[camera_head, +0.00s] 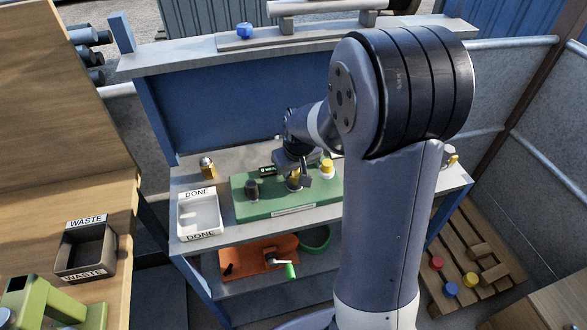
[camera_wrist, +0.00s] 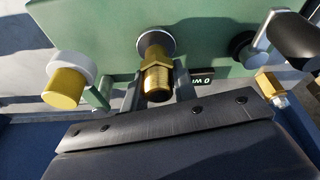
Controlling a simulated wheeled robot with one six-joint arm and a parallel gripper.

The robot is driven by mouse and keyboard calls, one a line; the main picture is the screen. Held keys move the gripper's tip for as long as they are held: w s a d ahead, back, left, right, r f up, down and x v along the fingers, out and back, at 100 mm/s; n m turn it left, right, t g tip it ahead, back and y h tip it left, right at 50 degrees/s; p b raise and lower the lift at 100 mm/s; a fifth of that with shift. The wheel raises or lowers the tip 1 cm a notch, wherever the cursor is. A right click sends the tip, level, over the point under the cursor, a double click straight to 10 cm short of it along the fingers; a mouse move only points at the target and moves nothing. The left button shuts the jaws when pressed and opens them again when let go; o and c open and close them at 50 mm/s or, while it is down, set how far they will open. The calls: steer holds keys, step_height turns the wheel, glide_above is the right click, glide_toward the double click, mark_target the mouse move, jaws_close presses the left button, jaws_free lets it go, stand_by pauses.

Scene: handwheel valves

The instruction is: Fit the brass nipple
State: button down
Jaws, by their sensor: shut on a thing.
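The brass nipple (camera_wrist: 157,80) is a threaded piece with a hex collar, between the two fingers of my gripper (camera_wrist: 158,94) in the wrist view. My gripper is shut on it. Its far end lies in line with a round grey-and-dark fitting (camera_wrist: 155,45) on the green block (camera_wrist: 110,25); I cannot tell whether they touch. In the head view my gripper (camera_head: 294,176) is over the middle of the green block (camera_head: 290,209), with brass showing below it. A yellow-capped white fitting (camera_wrist: 66,82) and a black fitting (camera_wrist: 241,45) flank it.
A white DONE tray (camera_head: 181,217) stands left of the green block, with a brass-and-dark piece (camera_head: 207,167) behind it. An orange plate (camera_head: 250,259) and green ring (camera_head: 314,240) lie on the shelf below. A WASTE bin (camera_head: 110,252) sits on the left bench.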

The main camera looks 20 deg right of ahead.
steer(key=shift+f+b, duration=0.35)
steer(key=shift+f, duration=0.1)
steer(key=c, duration=1.1)
jaws_free()
steer(key=shift+o, duration=0.2)
steer(key=shift+r, duration=0.1)
steer(key=v, duration=1)
steer(key=shift+r, duration=0.3)
steer(key=shift+s+f, duration=0.1)
steer(key=shift+f, duration=0.05)
steer(key=x, duration=1)
steer(key=shift+f, duration=0.3)
steer(key=shift+r+p, duration=0.35)
steer(key=shift+r, duration=0.05)
